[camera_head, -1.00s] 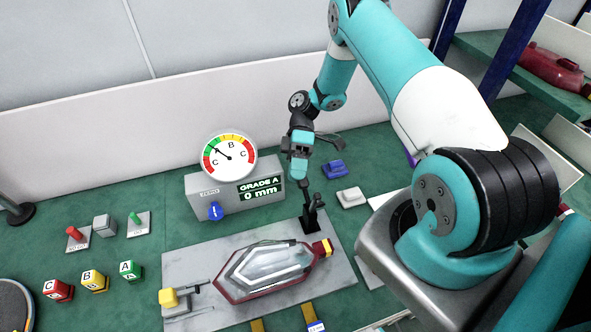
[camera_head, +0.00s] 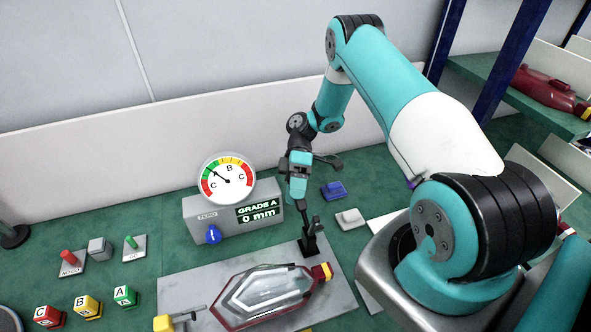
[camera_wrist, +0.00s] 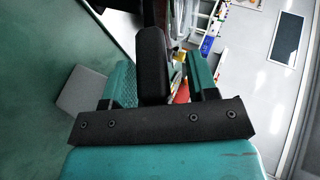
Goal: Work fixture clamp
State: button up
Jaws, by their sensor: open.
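A grey fixture plate (camera_head: 190,287) holds a tail lamp (camera_head: 265,297) with a dark red rim and clear lens. A black clamp (camera_head: 310,245) with an upright lever stands at the plate's back right, beside the lamp's yellow-tipped end. A yellow-headed clamp (camera_head: 164,323) is at the plate's left, cut by the frame edge. My gripper (camera_head: 298,192) points down just above and left of the black clamp. In the wrist view my gripper (camera_wrist: 160,82) has its teal fingers apart, with a black bar (camera_wrist: 152,65) showing between them. I cannot tell whether they touch it.
A grey gauge box (camera_head: 222,215) with a dial (camera_head: 227,180) reads "GRADE A 0 mm" behind the plate. Blue (camera_head: 333,190) and white (camera_head: 349,218) blocks lie to the right. Lettered cubes (camera_head: 87,306) and small switches (camera_head: 70,262) are at left. A shelf (camera_head: 500,80) stands at right.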

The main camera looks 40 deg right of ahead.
notch_tip(320, 180, up, 20)
jog(key=p, duration=0.5)
jog(key=shift+f, duration=0.25)
jog(key=shift+c, duration=0.4)
